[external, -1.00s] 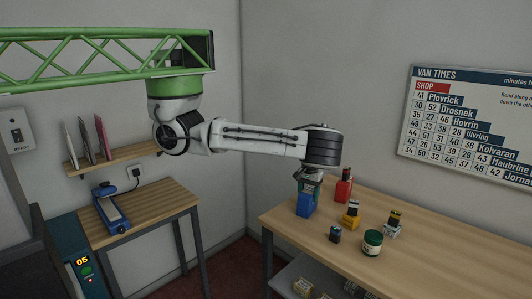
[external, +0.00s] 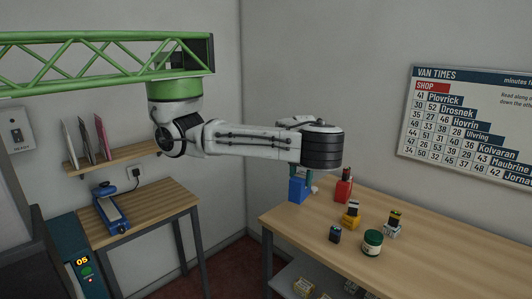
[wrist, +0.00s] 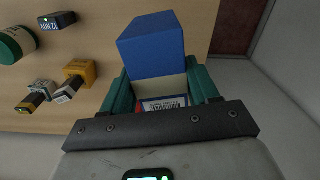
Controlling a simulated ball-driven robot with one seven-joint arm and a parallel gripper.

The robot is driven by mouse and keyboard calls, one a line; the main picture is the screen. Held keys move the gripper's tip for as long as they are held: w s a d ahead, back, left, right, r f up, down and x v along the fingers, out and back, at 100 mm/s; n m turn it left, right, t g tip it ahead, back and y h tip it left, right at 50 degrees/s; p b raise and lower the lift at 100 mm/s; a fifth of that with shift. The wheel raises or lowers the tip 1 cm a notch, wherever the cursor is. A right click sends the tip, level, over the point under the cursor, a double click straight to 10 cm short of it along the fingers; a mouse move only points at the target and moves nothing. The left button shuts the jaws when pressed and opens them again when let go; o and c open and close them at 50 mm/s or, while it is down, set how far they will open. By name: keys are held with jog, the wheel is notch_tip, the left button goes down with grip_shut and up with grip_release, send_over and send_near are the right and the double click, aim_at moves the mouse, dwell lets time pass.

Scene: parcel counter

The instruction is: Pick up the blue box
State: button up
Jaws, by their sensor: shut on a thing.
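The blue box (external: 298,189) is at the far left end of the wooden counter (external: 290,222) in the external view. My gripper (external: 303,172) points down over it, with its teal fingers partly hidden by the arm. In the wrist view the blue box (wrist: 152,45) shows its blue end beyond the fingers. A pale part with a barcode label sits between the two teal fingers of my gripper (wrist: 160,87), which are shut on it. The box appears raised from the counter, though the gap under it is hard to see.
A red item (external: 343,190) with a dark top stands just right of the box. A yellow item (external: 351,219), a small dark box (external: 335,236), a green jar (external: 373,243) and a white-and-yellow item (external: 392,228) stand further right. The counter's front left is clear.

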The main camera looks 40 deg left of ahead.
jog(key=s+a+r+p, duration=0.1)
jog(key=s+r+p, duration=0.3)
jog(key=s+p, duration=0.3)
jog(key=shift+s+a, duration=0.15)
jog(key=shift+s, duration=0.7)
jog(key=shift+s, duration=0.1)
